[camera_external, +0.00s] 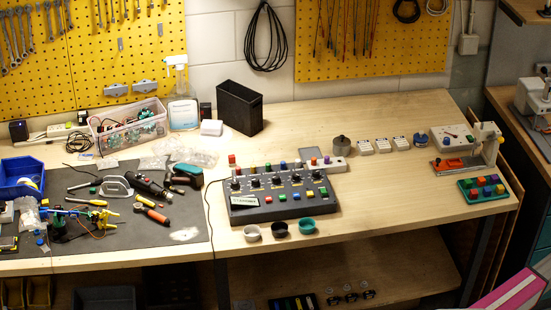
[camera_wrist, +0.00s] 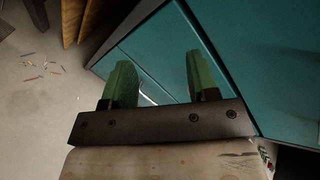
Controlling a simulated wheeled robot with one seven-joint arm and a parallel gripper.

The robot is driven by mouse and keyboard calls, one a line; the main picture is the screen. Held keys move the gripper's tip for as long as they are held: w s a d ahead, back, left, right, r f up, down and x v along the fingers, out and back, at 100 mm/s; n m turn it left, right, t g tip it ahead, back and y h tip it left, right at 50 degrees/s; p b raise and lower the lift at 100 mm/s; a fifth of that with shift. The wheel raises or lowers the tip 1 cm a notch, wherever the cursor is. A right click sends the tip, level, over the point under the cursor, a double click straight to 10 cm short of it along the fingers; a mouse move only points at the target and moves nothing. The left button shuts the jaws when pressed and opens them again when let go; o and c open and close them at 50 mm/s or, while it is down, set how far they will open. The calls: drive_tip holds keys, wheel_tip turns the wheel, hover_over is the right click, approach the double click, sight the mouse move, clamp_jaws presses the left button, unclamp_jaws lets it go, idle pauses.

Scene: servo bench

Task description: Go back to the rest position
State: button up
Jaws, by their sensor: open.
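My gripper (camera_wrist: 160,77) shows in the wrist view with its two green fingers apart and nothing between them. It points at teal cabinet fronts (camera_wrist: 148,52); I cannot tell how far off they are. My gripper is not visible in the external view. The wooden workbench (camera_external: 400,105) there carries a dark control box (camera_external: 272,207) with coloured buttons and knobs, and three small cups stand in front of it.
A grey mat (camera_external: 190,222) with scattered tools covers the bench's left part. A button pad (camera_external: 482,189) and a small press (camera_external: 484,145) stand near the right edge. In the wrist view, grey floor (camera_wrist: 35,105) with small scattered pieces shows at left.

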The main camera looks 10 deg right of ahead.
drive_tip(key=a+f+n+g+h, duration=0.2)
drive_tip(key=a+f+n+g, duration=0.2)
drive_tip(key=a, duration=0.5)
drive_tip(key=w+a+f+n+g+h, duration=0.1)
drive_tip(key=a+f+n+g, duration=0.35)
drive_tip(key=a, duration=0.45)
drive_tip(key=a+f+n+g+h, duration=0.25)
drive_tip(key=a+f+n, duration=0.2)
drive_tip(key=a, duration=0.45)
drive_tip(key=w+a+n+g+y, duration=0.1)
drive_tip(key=a+n, duration=0.9)
drive_tip(key=a, duration=3.5)
drive_tip(key=shift+w+a+r+y, duration=0.15)
drive_tip(key=shift+w+a+y, duration=0.25)
drive_tip(key=shift+y, duration=0.55)
